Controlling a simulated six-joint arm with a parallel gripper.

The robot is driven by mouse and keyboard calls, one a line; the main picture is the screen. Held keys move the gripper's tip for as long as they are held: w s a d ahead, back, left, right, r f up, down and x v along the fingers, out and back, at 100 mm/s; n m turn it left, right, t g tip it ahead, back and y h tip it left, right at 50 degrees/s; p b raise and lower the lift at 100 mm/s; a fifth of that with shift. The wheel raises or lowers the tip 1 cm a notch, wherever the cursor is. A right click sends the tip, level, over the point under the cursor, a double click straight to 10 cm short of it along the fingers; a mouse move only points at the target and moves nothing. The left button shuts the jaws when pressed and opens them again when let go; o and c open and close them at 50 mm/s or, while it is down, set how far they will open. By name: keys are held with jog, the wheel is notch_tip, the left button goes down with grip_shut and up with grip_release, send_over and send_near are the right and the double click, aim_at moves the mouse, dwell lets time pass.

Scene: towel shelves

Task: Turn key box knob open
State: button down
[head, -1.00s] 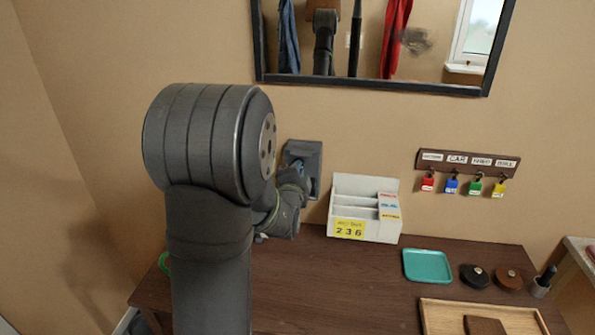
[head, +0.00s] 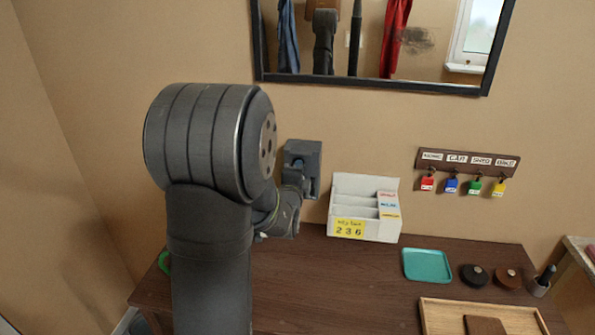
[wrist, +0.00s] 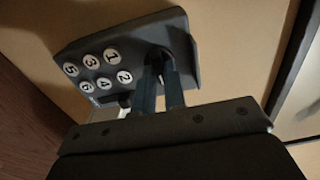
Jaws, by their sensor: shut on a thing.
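The key box (head: 304,168) is a dark grey box on the wall, left of the white letter rack, partly hidden behind my arm in the head view. In the wrist view the key box (wrist: 92,45) shows round buttons numbered 1 to 6 and a dark knob (wrist: 158,58). My gripper (wrist: 162,75) is shut on the knob, its two blue-grey fingers on either side of it. The fingers hide part of the knob, so its exact turn is hard to read.
A white letter rack (head: 360,207) with a yellow "236" label stands on the brown desk (head: 320,285). A key rack (head: 467,160) with coloured tags hangs to the right. A teal tray (head: 427,265) lies on the desk. A mirror (head: 375,84) hangs above.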

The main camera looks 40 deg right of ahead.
jog(key=c, duration=1.5)
grip_release()
jog(key=v, duration=1.7)
jog(key=shift+s+a, duration=0.15)
jog(key=shift+s, duration=0.05)
jog(key=x, duration=1.7)
jog(key=shift+w, duration=0.2)
jog(key=shift+s, duration=0.1)
